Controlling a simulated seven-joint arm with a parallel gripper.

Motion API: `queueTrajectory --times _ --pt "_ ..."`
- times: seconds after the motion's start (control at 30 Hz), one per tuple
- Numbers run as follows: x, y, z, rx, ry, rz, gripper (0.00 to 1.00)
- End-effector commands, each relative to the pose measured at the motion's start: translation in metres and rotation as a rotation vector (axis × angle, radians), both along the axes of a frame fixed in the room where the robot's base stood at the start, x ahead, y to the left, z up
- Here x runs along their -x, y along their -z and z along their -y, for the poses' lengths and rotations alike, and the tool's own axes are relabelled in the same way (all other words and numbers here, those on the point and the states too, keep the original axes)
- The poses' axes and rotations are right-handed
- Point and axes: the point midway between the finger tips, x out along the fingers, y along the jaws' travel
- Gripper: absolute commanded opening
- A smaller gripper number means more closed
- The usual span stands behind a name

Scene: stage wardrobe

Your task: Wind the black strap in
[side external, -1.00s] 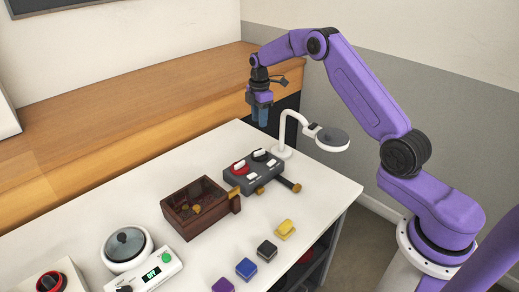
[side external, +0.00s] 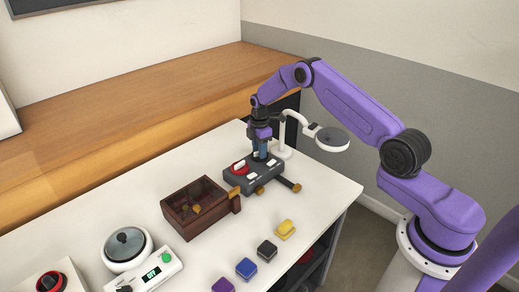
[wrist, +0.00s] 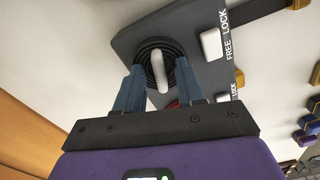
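The grey two-reel box (side external: 266,176) sits on the white table. Its black reel, with black strap coiled on it (wrist: 181,82), has a white crank handle (wrist: 158,70). My gripper (side external: 260,157) points down over this reel. In the wrist view its blue fingers (wrist: 160,66) are open, one on each side of the handle, with gaps showing. The free black strap (wrist: 255,11) runs out of the box to a brass end (side external: 296,187). The white slider (wrist: 211,44) nearest this strap stands beside FREE. In the side view my gripper hides most of the black reel.
The red reel (side external: 239,167) is beside the black one; its slider (wrist: 222,98) appears beside LOCK. A white lamp (side external: 332,139) stands close behind my gripper. A brown wooden box (side external: 193,216) is at the left. Colored blocks, including a yellow one (side external: 285,229), lie in front.

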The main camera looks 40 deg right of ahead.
Motion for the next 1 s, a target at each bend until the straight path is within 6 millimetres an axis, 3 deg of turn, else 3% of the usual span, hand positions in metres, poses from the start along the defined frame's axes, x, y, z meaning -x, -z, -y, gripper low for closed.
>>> queueTrajectory --times 0.17,0.2,0.3,0.67,1.0 --pt "-0.0001 0.0 0.0 0.0 0.0 0.0 0.38" --pt "-0.0001 -0.0001 0.0 0.0 0.0 0.0 0.32" --pt "-0.0001 -0.0001 -0.0001 0.0 0.0 0.0 0.0" --pt "0.0 -0.0003 0.0 0.0 0.024 0.0 0.0" --pt "0.0 -0.0004 0.0003 0.0 0.219 0.0 0.0"
